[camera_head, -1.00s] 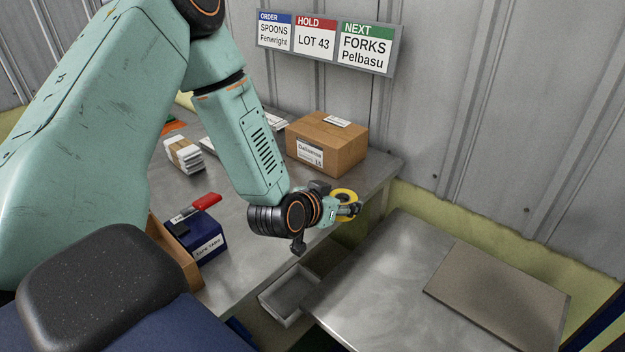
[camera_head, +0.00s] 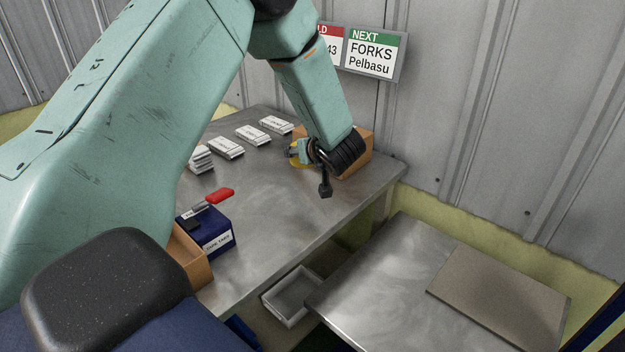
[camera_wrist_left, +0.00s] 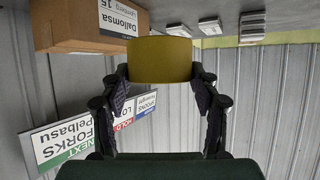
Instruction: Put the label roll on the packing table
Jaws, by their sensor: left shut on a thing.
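The yellow label roll (camera_head: 297,163) shows partly behind my left gripper (camera_head: 293,152) in the head view. In the left wrist view the label roll (camera_wrist_left: 160,58) sits between both fingers of my left gripper (camera_wrist_left: 160,74), which are shut on it. The packing table (camera_head: 265,215) is the steel table under my left arm. The roll appears over its back part, in front of the cardboard box; I cannot tell whether it touches the top. My right gripper is not in view.
The cardboard box (camera_head: 362,150) stands at the table's back right, partly hidden by my wrist. Several white packs (camera_head: 226,148) lie along the back. A blue box (camera_head: 207,238) with a red-handled tool stands at the left. The table's middle is clear.

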